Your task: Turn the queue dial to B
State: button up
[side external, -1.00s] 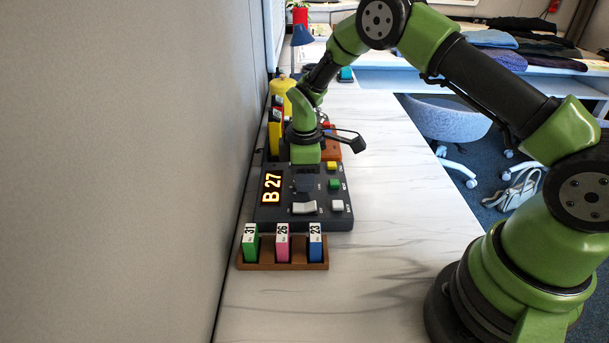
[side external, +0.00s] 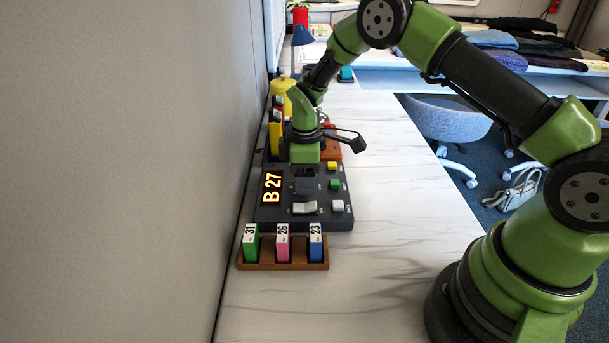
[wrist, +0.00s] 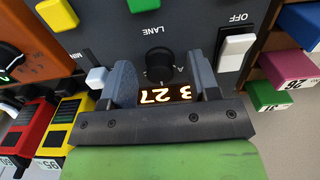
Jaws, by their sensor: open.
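In the wrist view the display (wrist: 165,93) is upside down and partly covered by my gripper. A black round dial (wrist: 160,65), beside the label LANE, sits on the box face. My gripper (wrist: 163,72) is open, with one finger on each side of the dial; I cannot tell whether they touch it. The dial's pointer direction is unclear.
A white rocker switch (side external: 305,208) and yellow (side external: 332,166), green (side external: 334,184) and white (side external: 337,205) buttons are on the box. A wooden rack (side external: 283,266) of numbered cards stands in front, an orange box (side external: 331,150) behind. The counter's right side is clear.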

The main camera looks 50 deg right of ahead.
notch_tip(320, 180, up, 10)
dwell(0.4)
jog(key=shift+f, duration=0.15)
jog(key=s+a+r+m+t+y, duration=0.1)
jog(key=s+r+m+t, duration=0.15)
jog(key=s+r, duration=0.35)
jog(key=s+a+r+m+t, duration=0.1)
jog(key=s+r+m, duration=0.25)
jog(key=r, duration=0.55)
jog(key=s+a+r+m+t+y, duration=0.1)
jog(key=s+m, duration=0.6)
jog(key=s, duration=0.8)
jog(key=a+r+t, duration=0.1)
jog(key=t, duration=0.1)
jog(key=shift+a+r+t, duration=0.15)
jog(key=shift+t, duration=0.2)
